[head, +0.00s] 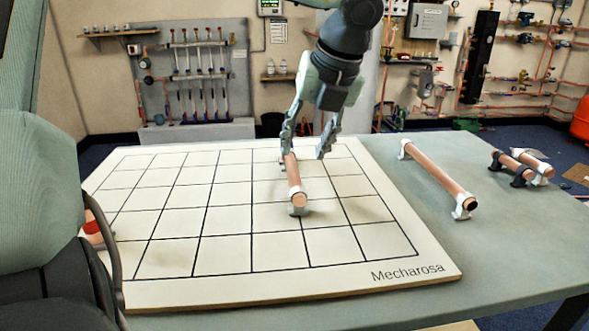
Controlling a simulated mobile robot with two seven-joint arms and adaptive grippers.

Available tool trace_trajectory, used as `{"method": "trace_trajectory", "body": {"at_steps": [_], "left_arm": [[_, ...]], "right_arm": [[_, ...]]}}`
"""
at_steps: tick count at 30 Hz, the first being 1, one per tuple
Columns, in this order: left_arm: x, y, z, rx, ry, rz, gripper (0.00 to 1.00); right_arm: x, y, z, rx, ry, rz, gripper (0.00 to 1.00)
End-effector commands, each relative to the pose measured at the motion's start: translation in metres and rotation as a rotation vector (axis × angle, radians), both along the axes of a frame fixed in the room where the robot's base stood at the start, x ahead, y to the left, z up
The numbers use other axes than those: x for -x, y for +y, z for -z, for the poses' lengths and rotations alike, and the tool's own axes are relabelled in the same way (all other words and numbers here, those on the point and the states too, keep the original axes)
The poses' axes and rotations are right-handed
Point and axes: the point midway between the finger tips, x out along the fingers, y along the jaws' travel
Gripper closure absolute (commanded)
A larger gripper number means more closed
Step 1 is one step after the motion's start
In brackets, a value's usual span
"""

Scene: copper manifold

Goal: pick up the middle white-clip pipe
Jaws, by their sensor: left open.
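A copper pipe (294,178) with a white clip (299,209) at its near end lies on the white gridded board (240,289), right of the board's centre. My left gripper (308,146) is open above the pipe's far end, fingers pointing down. Its left finger overlaps the far end in the picture, so I cannot tell whether they touch. A longer copper pipe (436,174) with white clips at both ends lies on the grey-green table right of the board. My right gripper is not in view.
Short pipes with black and white clips (518,168) lie at the table's far right. A red-banded copper piece (92,228) at the left is partly hidden. Most of the board is clear. A pipe-covered wall stands behind.

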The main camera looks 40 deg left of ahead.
Motion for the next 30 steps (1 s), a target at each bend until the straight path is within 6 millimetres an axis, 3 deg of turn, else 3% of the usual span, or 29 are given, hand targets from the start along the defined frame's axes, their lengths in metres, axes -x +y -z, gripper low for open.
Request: {"method": "trace_trajectory", "body": {"at_steps": [5, 13, 22, 30], "left_arm": [[0.000, 0.009, 0.019, 0.002, 0.005, -0.001, 0.57], [-0.002, 0.026, 0.053, 0.002, 0.003, -0.001, 0.57], [-0.003, 0.029, 0.060, 0.001, 0.000, -0.001, 0.57], [-0.003, 0.029, 0.059, 0.000, 0.000, -0.001, 0.88]], "right_arm": [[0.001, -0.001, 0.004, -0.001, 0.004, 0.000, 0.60], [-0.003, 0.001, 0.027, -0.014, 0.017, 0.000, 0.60], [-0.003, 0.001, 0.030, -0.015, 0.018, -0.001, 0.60], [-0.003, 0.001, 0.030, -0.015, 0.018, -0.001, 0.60]]}}
